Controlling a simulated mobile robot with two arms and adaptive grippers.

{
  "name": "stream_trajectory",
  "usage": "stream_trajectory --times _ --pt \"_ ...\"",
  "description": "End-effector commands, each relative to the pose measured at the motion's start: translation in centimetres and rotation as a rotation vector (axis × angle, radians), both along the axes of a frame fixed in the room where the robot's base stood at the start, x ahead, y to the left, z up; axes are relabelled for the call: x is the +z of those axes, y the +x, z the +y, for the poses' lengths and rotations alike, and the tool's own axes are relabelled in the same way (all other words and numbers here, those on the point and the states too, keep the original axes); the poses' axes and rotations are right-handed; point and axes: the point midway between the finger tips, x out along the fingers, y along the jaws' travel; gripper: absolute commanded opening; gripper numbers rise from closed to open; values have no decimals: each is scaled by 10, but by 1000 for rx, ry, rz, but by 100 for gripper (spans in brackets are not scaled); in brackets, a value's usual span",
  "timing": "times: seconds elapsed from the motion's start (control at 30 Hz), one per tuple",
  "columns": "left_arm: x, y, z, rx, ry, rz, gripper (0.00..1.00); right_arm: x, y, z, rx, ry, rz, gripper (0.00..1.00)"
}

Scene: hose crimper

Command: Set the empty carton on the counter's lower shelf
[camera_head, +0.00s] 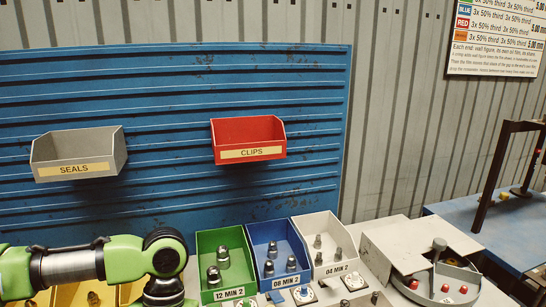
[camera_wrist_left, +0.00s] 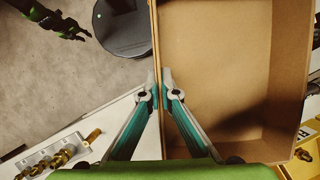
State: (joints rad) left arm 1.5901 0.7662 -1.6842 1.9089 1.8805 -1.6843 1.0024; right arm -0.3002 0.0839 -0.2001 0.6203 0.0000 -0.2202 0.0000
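The carton (camera_wrist_left: 225,70) is a brown, open-topped box with an empty interior, filling the right half of the left wrist view. My left gripper (camera_wrist_left: 160,86) has its two fingertips closed on either side of the carton's wall edge. In the head view my left arm comes in at the lower left; its fingers and the carton are out of that frame. A dark gripper, apparently my right one (camera_wrist_left: 62,22), hangs over the floor at the top left of the wrist view; its opening is unclear. I cannot make out the lower shelf.
Green (camera_head: 224,262), blue (camera_head: 279,254) and white bins (camera_head: 322,245) holding metal fittings stand on the counter. A crimper with red buttons (camera_head: 437,280) is at the right. Grey and red wall bins hang behind. A metal tray of brass fittings (camera_wrist_left: 52,158) lies beside the carton.

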Motion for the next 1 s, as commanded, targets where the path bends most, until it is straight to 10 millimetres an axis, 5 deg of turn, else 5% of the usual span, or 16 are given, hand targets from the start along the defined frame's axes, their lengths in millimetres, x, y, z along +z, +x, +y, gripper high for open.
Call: stream_trajectory --times 0.2,1.0 --pt "3 7 9 146 -2 3 0 -7 0 0 0 1 0 29" --pt "4 7 9 144 1 0 0 -7 0 6 -2 8 0 29"
